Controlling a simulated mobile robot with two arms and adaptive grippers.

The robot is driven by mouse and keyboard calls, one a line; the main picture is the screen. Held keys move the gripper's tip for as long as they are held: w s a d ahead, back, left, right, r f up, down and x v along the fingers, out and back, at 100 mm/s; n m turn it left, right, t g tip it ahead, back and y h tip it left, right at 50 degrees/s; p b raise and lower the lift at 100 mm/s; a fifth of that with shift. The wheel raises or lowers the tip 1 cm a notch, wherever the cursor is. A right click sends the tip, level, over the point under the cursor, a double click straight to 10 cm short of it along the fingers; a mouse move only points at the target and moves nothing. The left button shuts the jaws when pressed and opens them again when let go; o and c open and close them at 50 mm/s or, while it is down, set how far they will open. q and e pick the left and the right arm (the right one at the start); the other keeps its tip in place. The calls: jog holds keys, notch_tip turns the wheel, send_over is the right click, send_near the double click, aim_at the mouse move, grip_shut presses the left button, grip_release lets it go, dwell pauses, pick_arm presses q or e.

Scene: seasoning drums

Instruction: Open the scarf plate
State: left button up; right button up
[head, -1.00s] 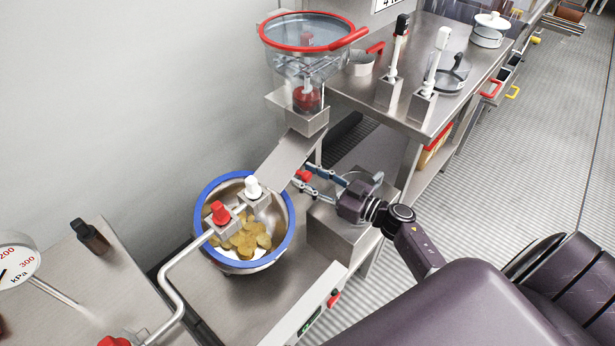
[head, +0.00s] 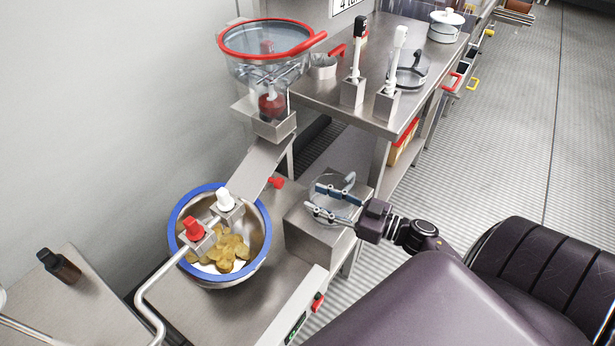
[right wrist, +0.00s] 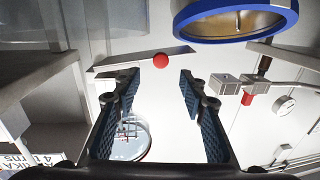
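The sloping metal plate (head: 258,168) runs from under the hopper down toward the blue-rimmed bowl (head: 181,252). I take it for the scarf plate. A red knob (head: 276,182) sits at its lower right side; the right wrist view shows a red ball (right wrist: 160,61) at the plate's edge (right wrist: 125,63). My right gripper (head: 320,201) is right of the knob, above a metal box (head: 310,235) with a clear round top. Its fingers are apart with nothing between them, as the right wrist view (right wrist: 160,85) also shows. My left gripper is not in view.
Yellowish pieces (head: 230,250) lie in the bowl. White (head: 226,199) and red (head: 194,229) knobs on a bent pipe stand over it. A clear red-rimmed hopper (head: 265,50) stands above the plate. A metal counter (head: 340,103) with tools is behind; the floor at right is open.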

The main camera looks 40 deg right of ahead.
jog(key=shift+s+d, duration=0.1)
jog(key=shift+s, duration=0.05)
jog(key=shift+c, duration=0.7)
jog(key=shift+c, duration=1.1)
jog(key=shift+a, duration=0.25)
jog(key=shift+c, duration=1.4)
jog(key=shift+a+n+t+h+p, duration=0.4)
jog(key=shift+a+n+t+h, duration=0.15)
jog(key=shift+n, duration=0.35)
grip_shut()
jog(key=s+a+n+h+p, duration=0.1)
jog(key=a+n+h+p, duration=0.2)
jog(key=a+n+h, duration=0.65)
jog(key=w+d+n+y+p, duration=0.1)
jog(key=w+d+y, duration=0.1)
jog(key=w, duration=0.8)
jog(key=shift+t+p, duration=0.3)
jog(key=shift+t, duration=0.05)
